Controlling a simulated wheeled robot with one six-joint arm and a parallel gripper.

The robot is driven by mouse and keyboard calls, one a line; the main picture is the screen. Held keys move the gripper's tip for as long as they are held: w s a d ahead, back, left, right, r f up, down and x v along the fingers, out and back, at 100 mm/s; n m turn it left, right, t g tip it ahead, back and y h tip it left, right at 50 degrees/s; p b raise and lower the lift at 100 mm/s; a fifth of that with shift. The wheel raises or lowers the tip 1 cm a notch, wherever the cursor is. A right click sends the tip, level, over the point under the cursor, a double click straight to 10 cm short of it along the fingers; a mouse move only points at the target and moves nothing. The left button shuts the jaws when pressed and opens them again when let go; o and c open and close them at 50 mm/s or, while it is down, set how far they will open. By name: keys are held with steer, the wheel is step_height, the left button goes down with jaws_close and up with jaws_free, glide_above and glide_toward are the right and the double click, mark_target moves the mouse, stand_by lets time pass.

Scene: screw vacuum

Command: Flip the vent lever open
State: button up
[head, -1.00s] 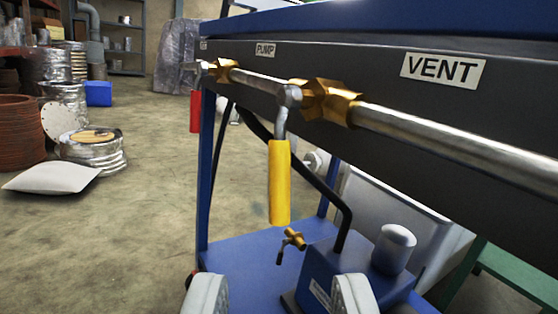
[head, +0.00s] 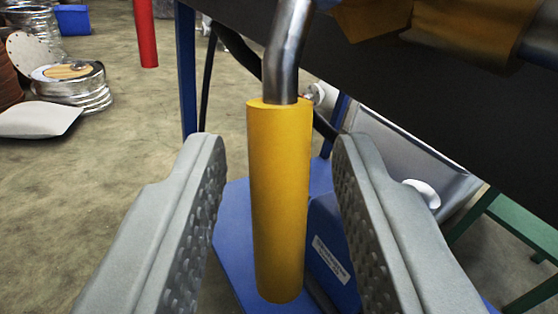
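The vent lever's yellow handle (head: 280,200) hangs straight down, close in front of me in the middle of the head view. Its bent metal stem (head: 287,52) runs up out of the top edge. The brass valve fitting (head: 470,25) shows at the top right, cut off by the frame edge. My gripper (head: 275,150) is open, with one grey finger on each side of the yellow handle. A gap shows between the handle and each finger. The VENT label is out of view.
A red lever handle (head: 146,32) hangs at the upper left. The blue cart's leg (head: 187,70) stands behind, left of the yellow handle. A blue lower shelf (head: 232,230) and a green stand (head: 520,245) lie below.

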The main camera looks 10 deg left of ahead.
jaws_close()
